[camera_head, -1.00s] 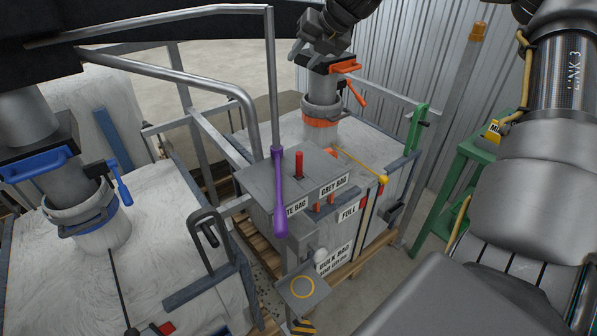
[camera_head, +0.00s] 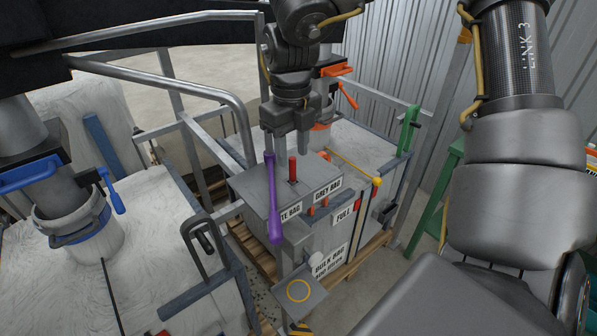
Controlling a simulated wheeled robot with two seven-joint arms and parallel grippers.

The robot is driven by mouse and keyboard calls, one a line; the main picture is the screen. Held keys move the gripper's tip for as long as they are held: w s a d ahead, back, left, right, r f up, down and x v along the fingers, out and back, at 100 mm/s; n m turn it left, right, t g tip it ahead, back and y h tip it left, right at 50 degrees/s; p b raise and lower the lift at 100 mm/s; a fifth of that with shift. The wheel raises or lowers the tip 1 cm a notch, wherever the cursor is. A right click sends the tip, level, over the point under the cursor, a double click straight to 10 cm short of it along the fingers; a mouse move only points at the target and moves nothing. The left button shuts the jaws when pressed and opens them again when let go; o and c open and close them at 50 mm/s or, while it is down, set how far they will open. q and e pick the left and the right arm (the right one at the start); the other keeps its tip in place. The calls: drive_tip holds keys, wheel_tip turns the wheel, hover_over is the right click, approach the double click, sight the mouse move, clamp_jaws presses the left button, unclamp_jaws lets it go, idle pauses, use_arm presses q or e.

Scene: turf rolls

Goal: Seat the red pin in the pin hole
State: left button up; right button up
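The red pin (camera_head: 292,168) stands upright in a dark opening on top of a grey box (camera_head: 252,184) labelled GREY BAG, with a second label partly covered. My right gripper (camera_head: 291,150) points down just above the pin. Its two fingers are spread, one to each side of the pin's top, with nothing visibly held between them. I cannot tell whether a finger touches the pin. The pin's lower end and the inside of the opening are hidden. My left gripper is not in view.
A pedestal plate with a yellow ring (camera_head: 299,290) stands in front. White bulk bags with a blue clamp (camera_head: 75,215) are at left. Metal rails (camera_head: 190,85) run behind the box.

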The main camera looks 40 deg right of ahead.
sight(293, 171)
drive_tip(key=shift+d+f, duration=0.1)
drive_tip(key=shift+f, duration=0.3)
drive_tip(key=shift+s+a+f+p, duration=0.1)
drive_tip(key=shift+a+f+p, duration=0.1)
drive_tip(key=shift+f+p, duration=0.15)
wheel_tip(293, 171, down, 3)
drive_tip(key=shift+d+f+p, duration=0.15)
drive_tip(key=shift+f+p, duration=0.05)
drive_tip(key=shift+p, duration=0.6)
drive_tip(key=shift+f, duration=0.55)
drive_tip(key=shift+r, duration=0.1)
clamp_jaws()
